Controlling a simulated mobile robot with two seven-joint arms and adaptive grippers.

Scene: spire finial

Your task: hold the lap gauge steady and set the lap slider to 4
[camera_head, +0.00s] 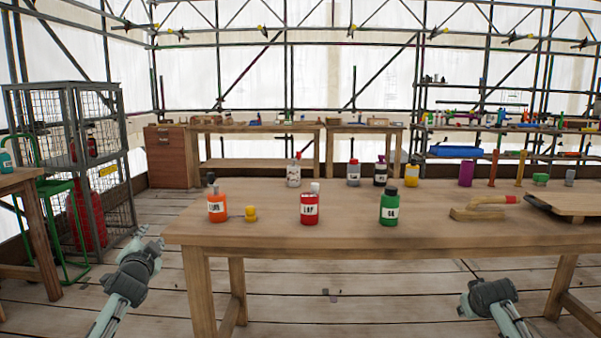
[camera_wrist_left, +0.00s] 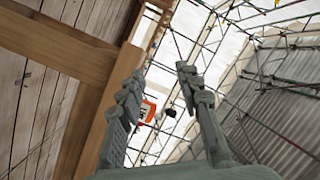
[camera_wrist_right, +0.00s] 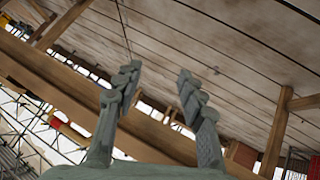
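I cannot make out a lap gauge or a lap slider in any view. A red bottle labelled "LAP" (camera_head: 310,208) stands upright near the front of the wooden workbench (camera_head: 350,236). My left gripper (camera_head: 150,238) is in front of the bench's left end, low and apart from everything. In the left wrist view its fingers (camera_wrist_left: 160,78) are spread with nothing between them. My right gripper (camera_wrist_right: 157,76) is also spread and empty in its wrist view. In the head view my right arm is low before the bench's right half.
An orange bottle (camera_head: 217,206), a small yellow item (camera_head: 251,213) and a green bottle (camera_head: 389,207) stand on the bench. A wooden piece with a red end (camera_head: 485,207) lies by a board (camera_head: 568,205) at the right. A wire cage (camera_head: 85,150) stands left.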

